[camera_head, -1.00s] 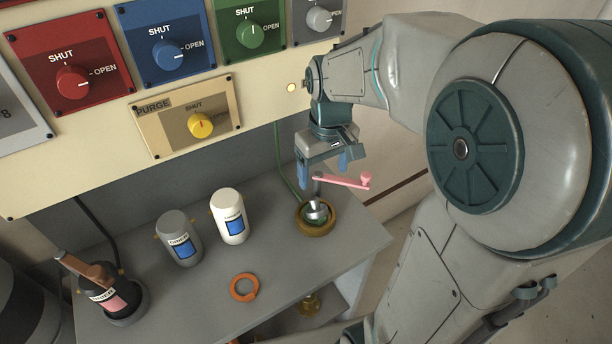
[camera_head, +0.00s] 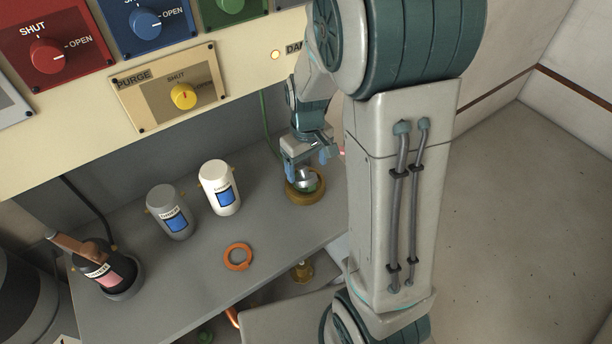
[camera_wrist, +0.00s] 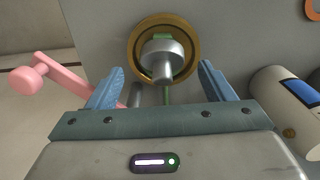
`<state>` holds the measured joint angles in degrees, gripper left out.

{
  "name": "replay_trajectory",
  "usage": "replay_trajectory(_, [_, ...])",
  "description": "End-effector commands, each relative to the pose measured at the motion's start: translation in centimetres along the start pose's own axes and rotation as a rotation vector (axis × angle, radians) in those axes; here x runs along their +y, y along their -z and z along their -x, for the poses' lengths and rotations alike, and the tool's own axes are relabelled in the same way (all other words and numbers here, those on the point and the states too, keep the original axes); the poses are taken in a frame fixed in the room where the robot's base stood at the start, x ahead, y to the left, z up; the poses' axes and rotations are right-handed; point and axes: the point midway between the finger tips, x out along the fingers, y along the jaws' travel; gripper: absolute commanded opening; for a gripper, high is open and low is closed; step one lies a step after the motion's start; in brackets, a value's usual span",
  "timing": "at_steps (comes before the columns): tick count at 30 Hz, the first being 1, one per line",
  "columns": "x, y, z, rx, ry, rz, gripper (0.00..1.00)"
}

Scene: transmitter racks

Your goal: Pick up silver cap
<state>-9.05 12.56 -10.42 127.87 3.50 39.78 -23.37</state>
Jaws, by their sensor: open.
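The silver cap (camera_wrist: 162,62) sits in a brass ring (camera_wrist: 137,37) on the grey bench, with a bit of green showing beneath it. In the head view the cap (camera_head: 306,183) is in the brass ring (camera_head: 303,199) at the bench's right part, partly hidden by my gripper. My gripper (camera_head: 305,172) is just above the cap, pointing down. In the wrist view its two blue fingers (camera_wrist: 160,82) are spread wide, one on each side of the cap's stem, with nothing between them gripped. Whether a finger touches the cap, I cannot tell.
A pink crank handle (camera_wrist: 62,76) lies close left of my fingers. A white canister (camera_head: 220,188) and a grey canister (camera_head: 170,212) stand left of the ring. An orange ring (camera_head: 238,257) lies in front. The panel with a yellow knob (camera_head: 184,96) rises behind.

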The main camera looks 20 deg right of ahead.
Motion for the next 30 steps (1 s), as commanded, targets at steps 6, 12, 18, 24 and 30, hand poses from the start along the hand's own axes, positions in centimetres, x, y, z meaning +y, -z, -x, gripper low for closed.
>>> replay_trajectory(6, [-0.3,0.1,-3.0,-0.005,0.001,0.000,0.75])
replay_trajectory(12, [-0.3,0.1,-3.8,0.000,0.000,0.000,0.75])
replay_trajectory(18, [-0.3,0.1,-3.8,0.000,0.000,0.000,0.64])
replay_trajectory(24, [-0.3,0.1,-3.8,0.000,0.000,0.000,0.23])
replay_trajectory(30, [-0.3,0.1,-3.7,0.000,-0.001,0.000,0.19])
